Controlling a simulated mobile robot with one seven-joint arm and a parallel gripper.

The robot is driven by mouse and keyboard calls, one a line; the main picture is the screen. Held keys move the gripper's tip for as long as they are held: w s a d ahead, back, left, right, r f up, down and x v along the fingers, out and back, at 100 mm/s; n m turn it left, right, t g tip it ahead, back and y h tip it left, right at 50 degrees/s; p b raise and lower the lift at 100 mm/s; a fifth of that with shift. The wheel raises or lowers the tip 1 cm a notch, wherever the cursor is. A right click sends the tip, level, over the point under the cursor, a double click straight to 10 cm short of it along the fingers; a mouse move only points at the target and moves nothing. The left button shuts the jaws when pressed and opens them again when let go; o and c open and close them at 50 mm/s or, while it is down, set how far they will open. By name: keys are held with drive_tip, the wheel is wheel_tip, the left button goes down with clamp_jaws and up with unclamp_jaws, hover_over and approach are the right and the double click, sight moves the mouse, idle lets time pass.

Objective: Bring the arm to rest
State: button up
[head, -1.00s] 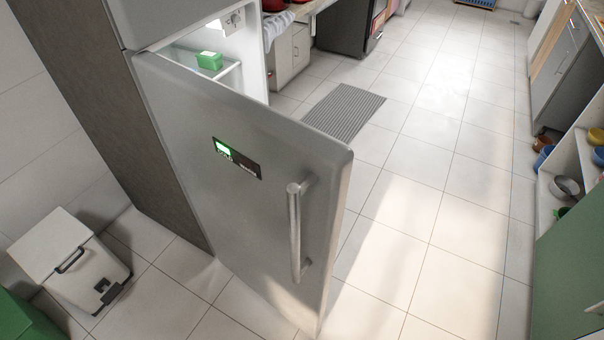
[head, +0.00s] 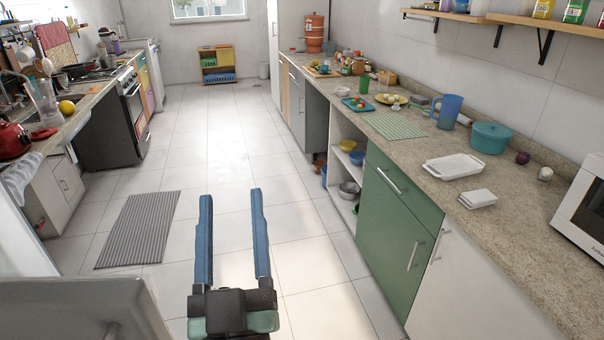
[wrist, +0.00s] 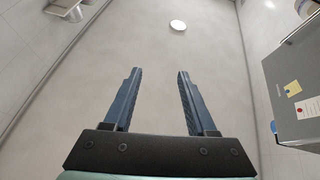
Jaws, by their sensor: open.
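My gripper (head: 232,240) shows at the bottom middle of the head view, held in the air above the tiled floor, its two blue fingers well apart. It is open and nothing is between the fingers. In the wrist view the same gripper (wrist: 155,88) points up at the ceiling (wrist: 150,45), with a round white lamp (wrist: 178,25) beyond the fingertips.
The fridge door (head: 85,310) stands at the lower left, near my gripper. A counter (head: 500,215) with green and white cabinets (head: 395,235) runs along the right. A grey striped mat (head: 140,228) lies on the floor. The aisle ahead (head: 220,150) is clear.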

drive_tip(key=d+r+t+h, duration=0.1)
drive_tip(key=d+r, duration=0.1)
drive_tip(key=r, duration=0.7)
drive_tip(key=s+d+r+m+t, duration=0.1)
drive_tip(key=d+r, duration=0.2)
drive_tip(key=r, duration=0.5)
drive_tip(key=shift+s+d+r+h+p, duration=0.15)
drive_tip(key=shift+d+r+h+p, duration=0.05)
drive_tip(key=shift+r+h+p, duration=0.2)
drive_tip(key=s+d+r+m+h, duration=0.1)
drive_tip(key=r, duration=0.2)
drive_tip(key=s+d+r+t+h, duration=0.1)
drive_tip(key=s+d+r, duration=0.1)
drive_tip(key=r, duration=0.1)
drive_tip(key=s+d+r+m+t+h, duration=0.1)
drive_tip(key=s+r, duration=0.1)
drive_tip(key=r, duration=0.2)
drive_tip(key=shift+d+m, duration=0.15)
drive_tip(key=shift+m, duration=0.15)
drive_tip(key=shift+c, duration=0.2)
